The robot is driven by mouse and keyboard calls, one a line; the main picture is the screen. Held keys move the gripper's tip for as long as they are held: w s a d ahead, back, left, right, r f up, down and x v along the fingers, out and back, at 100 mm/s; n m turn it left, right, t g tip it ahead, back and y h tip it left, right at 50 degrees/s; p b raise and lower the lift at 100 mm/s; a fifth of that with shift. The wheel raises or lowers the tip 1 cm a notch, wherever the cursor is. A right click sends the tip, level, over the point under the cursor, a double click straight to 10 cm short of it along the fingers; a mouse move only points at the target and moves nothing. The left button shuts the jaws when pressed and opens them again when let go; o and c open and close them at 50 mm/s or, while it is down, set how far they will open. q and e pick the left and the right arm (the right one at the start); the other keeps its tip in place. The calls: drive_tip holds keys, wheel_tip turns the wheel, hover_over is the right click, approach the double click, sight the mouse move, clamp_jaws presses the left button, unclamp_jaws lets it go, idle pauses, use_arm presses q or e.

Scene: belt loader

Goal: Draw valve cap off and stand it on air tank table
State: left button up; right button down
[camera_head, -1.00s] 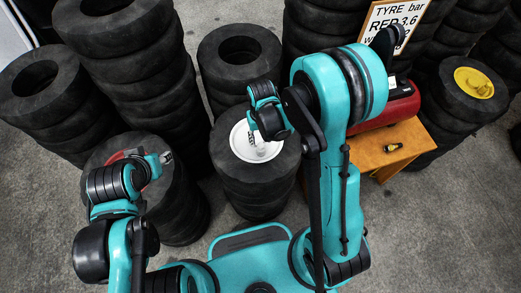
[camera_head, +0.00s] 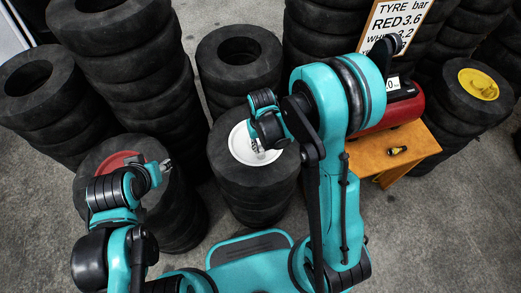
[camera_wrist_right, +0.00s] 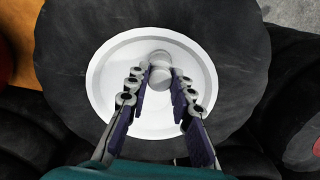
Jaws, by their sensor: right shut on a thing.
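My right gripper (camera_head: 262,150) is over the white wheel rim (camera_head: 240,152) of a tyre stack in the middle of the head view. In the right wrist view its fingers (camera_wrist_right: 160,80) point at the white rim (camera_wrist_right: 105,85) and are shut on a small pale grey valve cap (camera_wrist_right: 159,74). I cannot tell whether the cap is still on the valve. The orange air tank table (camera_head: 415,140) stands to the right, with a red tank (camera_head: 385,118) on it. My left gripper (camera_head: 163,166) is over the red-rimmed tyre stack, and its jaw state is unclear.
A sign (camera_head: 395,22) with pressures stands behind the tank. Tall tyre stacks (camera_head: 125,60) crowd the back and left. A yellow-rimmed tyre (camera_head: 478,85) is at right. The floor at lower right is clear.

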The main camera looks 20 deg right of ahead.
drive_tip(key=shift+r+p, duration=0.45)
drive_tip(key=shift+r, duration=0.3)
idle(0.6)
drive_tip(key=shift+r+p, duration=0.95)
drive_tip(key=shift+r, duration=0.4)
